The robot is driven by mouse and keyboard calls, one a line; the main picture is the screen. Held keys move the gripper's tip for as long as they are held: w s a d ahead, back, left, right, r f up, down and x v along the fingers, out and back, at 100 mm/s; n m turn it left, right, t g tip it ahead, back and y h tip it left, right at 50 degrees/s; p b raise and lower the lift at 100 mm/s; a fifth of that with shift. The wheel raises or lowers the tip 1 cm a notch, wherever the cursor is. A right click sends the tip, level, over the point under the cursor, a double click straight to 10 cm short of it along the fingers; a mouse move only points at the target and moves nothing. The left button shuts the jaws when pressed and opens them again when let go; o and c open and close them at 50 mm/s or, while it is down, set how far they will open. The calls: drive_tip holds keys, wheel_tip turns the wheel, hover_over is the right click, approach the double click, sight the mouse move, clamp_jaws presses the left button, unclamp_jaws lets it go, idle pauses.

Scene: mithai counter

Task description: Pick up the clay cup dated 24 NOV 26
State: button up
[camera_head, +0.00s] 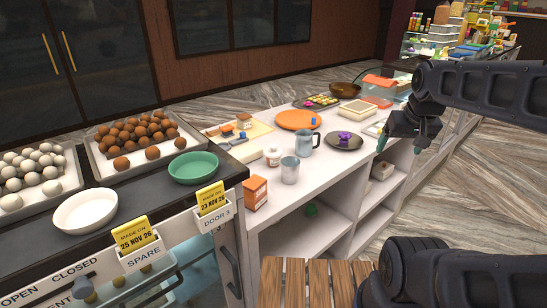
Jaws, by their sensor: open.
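I cannot make out a clay cup dated 24 NOV 26 in this view. Two yellow date cards can be read. One card (134,235) says 25 NOV 26 and stands in a holder marked SPARE. The other card (211,198) says 23 NOV 26 and stands in a holder marked DOOR 3. My gripper (402,145) is at the upper right, open and empty, pointing down near the right edge of the white counter (335,185). Its greenish fingertips are apart.
Trays of white balls (35,180) and brown balls (132,140) stand at left, near a white bowl (85,211) and a green bowl (193,168). The counter holds a blue-grey jug (303,142), metal cup (290,170), dark plate (344,141) and orange box (254,194).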

drive_tip(key=n+g, duration=0.5)
drive_tip(key=n, duration=1.6)
hover_over(273, 152)
drive_tip(key=f, duration=1.1)
drive_tip(key=shift+w+d+f, duration=0.15)
drive_tip(key=shift+w+d, duration=0.05)
drive_tip(key=shift+w, duration=0.15)
drive_tip(key=shift+a+f, duration=0.1)
drive_tip(key=shift+f, duration=0.15)
wheel_tip(273, 152, down, 10)
drive_tip(key=shift+w+a+f, duration=0.1)
drive_tip(key=shift+a+f, duration=0.05)
drive_tip(key=shift+f, duration=0.1)
drive_tip(key=shift+c, duration=0.2)
